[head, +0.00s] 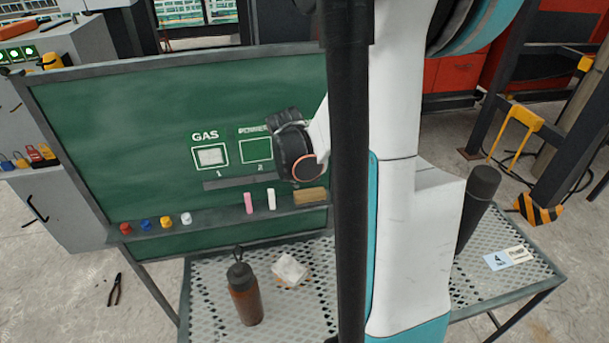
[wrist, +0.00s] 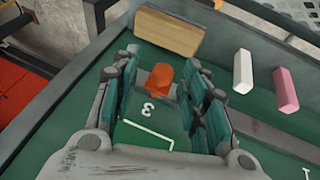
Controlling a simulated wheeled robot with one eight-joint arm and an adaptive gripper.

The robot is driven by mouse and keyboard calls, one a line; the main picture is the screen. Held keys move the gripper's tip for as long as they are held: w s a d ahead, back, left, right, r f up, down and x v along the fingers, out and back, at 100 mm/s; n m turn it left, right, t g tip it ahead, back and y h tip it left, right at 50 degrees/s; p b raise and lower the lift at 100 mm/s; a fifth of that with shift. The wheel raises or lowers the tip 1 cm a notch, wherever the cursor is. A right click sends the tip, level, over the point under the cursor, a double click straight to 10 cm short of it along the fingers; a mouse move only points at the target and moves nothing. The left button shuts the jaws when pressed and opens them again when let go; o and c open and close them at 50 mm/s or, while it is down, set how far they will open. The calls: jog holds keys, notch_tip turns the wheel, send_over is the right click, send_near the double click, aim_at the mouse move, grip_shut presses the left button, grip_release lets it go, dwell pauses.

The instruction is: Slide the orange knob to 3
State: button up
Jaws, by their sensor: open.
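The orange knob (wrist: 160,77) shows in the wrist view on the green board (wrist: 60,140), close to a white printed 3 (wrist: 148,107). My gripper (wrist: 158,68) is open, with one finger on each side of the knob. Gaps show between the knob and both fingers. In the head view, the knob and the 3 are hidden behind my arm. There the green board (head: 110,130) shows a box marked GAS over 1 (head: 211,157), a box over 2 (head: 257,150), and a grey slot (head: 232,183) below them.
The board's ledge holds a wooden block (head: 311,196), a pink chalk (head: 249,203), a white chalk (head: 271,198) and several coloured magnets (head: 165,223). A brown bottle (head: 244,292) and a white crumpled item (head: 290,270) stand on the mesh table (head: 210,312) below.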

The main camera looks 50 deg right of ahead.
jog(key=v, duration=0.6)
jog(key=shift+r, duration=0.3)
jog(key=shift+s+a, duration=0.1)
